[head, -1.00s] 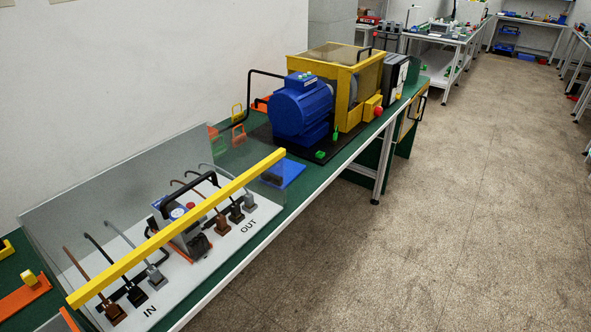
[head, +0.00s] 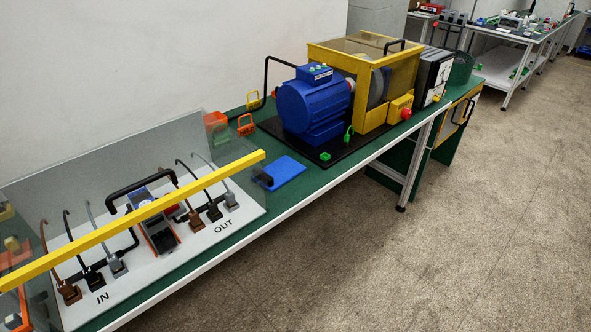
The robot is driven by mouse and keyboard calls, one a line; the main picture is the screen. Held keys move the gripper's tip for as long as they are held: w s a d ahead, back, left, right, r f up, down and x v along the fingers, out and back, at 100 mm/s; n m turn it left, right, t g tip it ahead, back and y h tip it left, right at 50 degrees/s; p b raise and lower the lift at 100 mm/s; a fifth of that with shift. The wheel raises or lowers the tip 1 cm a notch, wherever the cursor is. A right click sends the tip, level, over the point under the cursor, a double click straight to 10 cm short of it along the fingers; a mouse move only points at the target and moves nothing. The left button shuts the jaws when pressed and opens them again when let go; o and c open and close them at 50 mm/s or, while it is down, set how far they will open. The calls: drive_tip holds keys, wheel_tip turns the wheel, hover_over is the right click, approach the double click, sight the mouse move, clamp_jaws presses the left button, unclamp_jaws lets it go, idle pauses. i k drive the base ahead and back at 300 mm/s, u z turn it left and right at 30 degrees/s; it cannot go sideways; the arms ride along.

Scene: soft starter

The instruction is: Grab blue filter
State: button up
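No part is plainly labelled as a filter. A flat blue plate (head: 284,170) lies on the green bench top, between the IN/OUT panel and the blue motor. A small dark block at its left end shows partly through the clear cover. The blue motor (head: 312,110) stands on a black base plate further along the bench. A grey and orange device with a blue top (head: 156,226) and a black handle sits in the middle of the white panel (head: 190,250). My gripper is not in view.
A clear cover with a yellow bar (head: 150,207) stands over the panel and its wired plugs. A yellow-framed machine (head: 385,75) stands right of the motor. Orange and yellow padlocks (head: 246,126) are near the wall. Grey floor (head: 440,250) in front is clear.

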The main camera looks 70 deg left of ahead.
sight(278, 172)
drive_tip(key=i, duration=0.45)
drive_tip(key=u, duration=3.6)
drive_tip(key=i, duration=0.65)
drive_tip(key=z, duration=0.05)
